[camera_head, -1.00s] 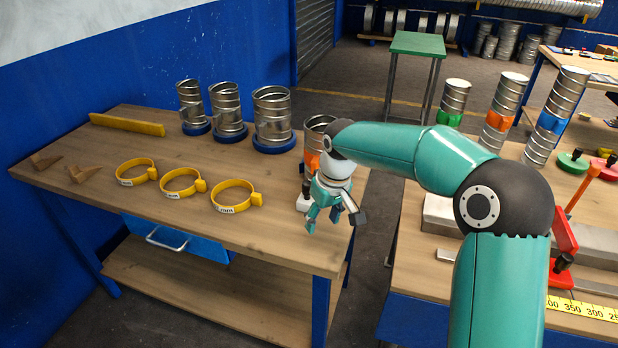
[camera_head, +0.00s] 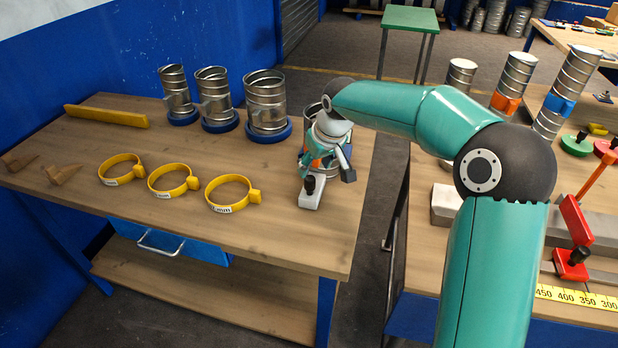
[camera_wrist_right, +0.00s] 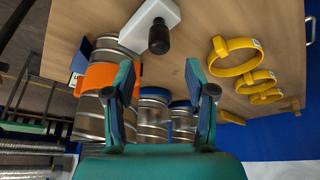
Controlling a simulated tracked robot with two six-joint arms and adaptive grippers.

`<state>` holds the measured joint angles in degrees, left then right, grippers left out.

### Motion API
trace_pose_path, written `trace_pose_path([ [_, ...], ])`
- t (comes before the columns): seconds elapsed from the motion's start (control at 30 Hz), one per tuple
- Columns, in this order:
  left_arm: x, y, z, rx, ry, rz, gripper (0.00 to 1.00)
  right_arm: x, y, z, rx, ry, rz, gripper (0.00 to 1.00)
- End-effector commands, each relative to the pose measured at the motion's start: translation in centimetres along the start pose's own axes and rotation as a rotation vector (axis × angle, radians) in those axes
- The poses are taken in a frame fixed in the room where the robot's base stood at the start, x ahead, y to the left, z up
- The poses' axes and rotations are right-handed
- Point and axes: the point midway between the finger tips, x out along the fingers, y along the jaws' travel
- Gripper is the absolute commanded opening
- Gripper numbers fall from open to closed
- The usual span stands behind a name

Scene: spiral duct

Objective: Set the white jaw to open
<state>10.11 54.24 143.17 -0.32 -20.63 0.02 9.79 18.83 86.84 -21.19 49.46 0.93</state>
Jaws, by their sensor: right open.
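The white jaw is a pale block (camera_head: 311,200) with a black knob (camera_head: 310,184), on the right end of the left wooden table. In the right wrist view, the white block (camera_wrist_right: 130,24) and its knob (camera_wrist_right: 159,38) lie beyond the fingertips, towards the top. My right gripper (camera_head: 330,165) is just behind and above the block in the head view. Its two fingers (camera_wrist_right: 164,85) are apart, with nothing between them. A metal duct with an orange band (camera_wrist_right: 98,77) stands beside the block, partly hidden behind my gripper in the head view. My left gripper is out of view.
Several yellow rings (camera_head: 173,181) lie on the table (camera_head: 265,240). Metal ducts on blue bases (camera_head: 266,105) stand at its back. The right bench (camera_head: 425,225) holds a red-handled tool (camera_head: 573,225) and a yellow measuring strip (camera_head: 580,298). A gap separates the two tables.

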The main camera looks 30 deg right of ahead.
Motion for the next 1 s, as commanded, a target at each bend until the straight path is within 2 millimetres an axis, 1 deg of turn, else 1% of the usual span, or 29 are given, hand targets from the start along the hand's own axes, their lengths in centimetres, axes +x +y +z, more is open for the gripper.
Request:
trace_pose_path([
  [0.03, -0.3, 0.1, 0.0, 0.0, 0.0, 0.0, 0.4, 1.1, 0.0, 0.1, 0.0, -0.006, 0.0, 0.55],
  [0.2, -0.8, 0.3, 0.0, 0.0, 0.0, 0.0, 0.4, 4.4, 0.1, 0.1, 0.002, -0.005, 0.0, 0.55],
  [0.3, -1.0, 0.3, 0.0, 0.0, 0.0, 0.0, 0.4, 5.8, 0.1, 0.1, 0.003, -0.003, 0.0, 0.55],
  [0.4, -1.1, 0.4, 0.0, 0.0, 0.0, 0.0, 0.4, 6.8, 0.2, 0.1, 0.002, -0.002, 0.001, 0.55],
  [0.53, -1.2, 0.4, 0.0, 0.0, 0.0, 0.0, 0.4, 7.5, 0.2, 0.1, 0.003, 0.0, 0.001, 0.55],
  [0.8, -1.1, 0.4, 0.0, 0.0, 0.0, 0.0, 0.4, 7.6, 0.2, 0.1, 0.003, 0.0, 0.001, 0.55],
  [0.83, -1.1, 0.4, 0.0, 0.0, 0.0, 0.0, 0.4, 7.6, 0.2, 0.1, 0.003, 0.0, 0.001, 0.54],
  [0.87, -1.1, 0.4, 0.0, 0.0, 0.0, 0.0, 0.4, 7.6, 0.2, 0.1, 0.003, 0.0, 0.001, 0.49],
  [1.0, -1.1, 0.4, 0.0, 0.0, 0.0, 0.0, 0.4, 7.6, 0.2, 0.1, 0.003, 0.0, 0.001, 0.25],
])
